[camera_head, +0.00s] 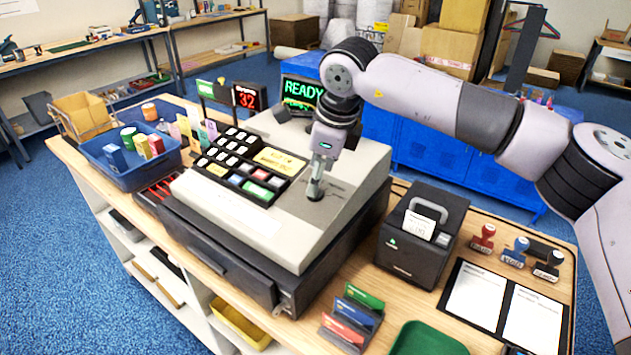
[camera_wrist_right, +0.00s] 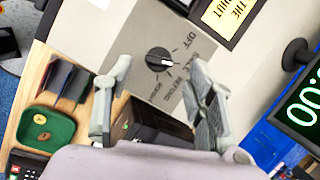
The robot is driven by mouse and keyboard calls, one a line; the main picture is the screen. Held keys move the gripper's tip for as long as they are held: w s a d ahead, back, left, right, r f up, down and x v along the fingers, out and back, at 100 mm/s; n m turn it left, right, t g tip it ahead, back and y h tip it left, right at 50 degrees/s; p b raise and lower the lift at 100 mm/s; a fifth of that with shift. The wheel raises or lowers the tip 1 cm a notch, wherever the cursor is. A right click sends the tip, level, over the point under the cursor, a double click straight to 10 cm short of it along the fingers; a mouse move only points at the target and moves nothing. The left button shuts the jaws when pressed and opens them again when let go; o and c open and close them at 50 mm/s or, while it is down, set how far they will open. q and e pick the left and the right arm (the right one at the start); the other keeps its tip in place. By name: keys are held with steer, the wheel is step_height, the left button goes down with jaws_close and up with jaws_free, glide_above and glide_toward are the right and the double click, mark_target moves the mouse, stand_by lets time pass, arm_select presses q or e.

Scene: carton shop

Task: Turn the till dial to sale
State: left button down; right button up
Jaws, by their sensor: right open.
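The till (camera_head: 262,225) stands on the wooden counter. In the right wrist view its dial (camera_wrist_right: 159,58) is a round black knob with a white pointer mark, set in the grey top panel. Labels OFF, SALE, REFUND and one unclear word ring the knob. The mark points right, toward the side with the SALE and REFUND labels; I cannot tell exactly which it meets. My right gripper (camera_head: 316,190) is over the right part of the till and hides the dial in the head view. In the wrist view its open fingers (camera_wrist_right: 158,66) lie either side of the knob, apart from it.
A black receipt printer (camera_head: 420,238) stands right of the till, with stamps (camera_head: 515,250) and an open folder (camera_head: 506,306) beyond. Card holders (camera_head: 352,318) and a green tray (camera_head: 428,340) are in front. A READY screen (camera_head: 301,93) stands behind. A blue bin (camera_head: 130,160) is left.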

steer(key=v, duration=0.8)
steer(key=shift+r, duration=0.2)
